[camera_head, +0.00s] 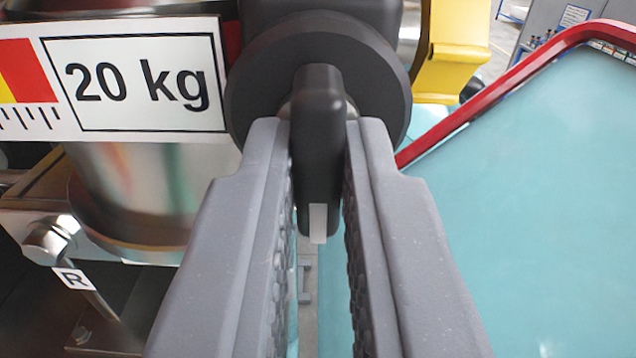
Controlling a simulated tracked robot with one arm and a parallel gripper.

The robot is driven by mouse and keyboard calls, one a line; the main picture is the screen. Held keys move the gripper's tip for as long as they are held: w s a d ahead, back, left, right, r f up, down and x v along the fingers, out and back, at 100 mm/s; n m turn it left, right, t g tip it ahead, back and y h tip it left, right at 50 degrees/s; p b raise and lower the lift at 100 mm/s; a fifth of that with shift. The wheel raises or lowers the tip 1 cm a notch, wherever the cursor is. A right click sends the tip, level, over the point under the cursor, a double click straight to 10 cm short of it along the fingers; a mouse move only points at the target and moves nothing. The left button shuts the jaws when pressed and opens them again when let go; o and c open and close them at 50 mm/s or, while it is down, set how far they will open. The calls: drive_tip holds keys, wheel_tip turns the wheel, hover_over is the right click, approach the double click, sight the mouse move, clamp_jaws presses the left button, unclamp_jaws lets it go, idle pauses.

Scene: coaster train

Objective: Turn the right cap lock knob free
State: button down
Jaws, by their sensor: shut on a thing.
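The black lock knob (318,150) stands upright in the upper middle of the view, in front of a round black disc (250,85). A small white mark shows at its lower end, which points down. My gripper (320,165) has one grey finger on each side of the knob, its tips close to the disc. The fingers are shut on the knob's handle. The fingers hide parts of the disc's lower edge.
A "20 kg" sign (135,82) is at the upper left, above a metal cylinder (130,190). A bolt (48,240) and an "R" tag (73,278) are at the lower left. A red-edged turquoise panel (530,200) fills the right. A yellow part (455,55) is behind.

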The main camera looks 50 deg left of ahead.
drive_tip(key=shift+a+f, duration=0.1)
drive_tip(key=c, duration=1.5)
unclamp_jaws()
drive_tip(key=shift+w, duration=0.1)
drive_tip(key=b+v, duration=0.5)
drive_tip(key=v, duration=0.8)
drive_tip(key=shift+s+d, duration=0.25)
drive_tip(key=shift+d, duration=0.1)
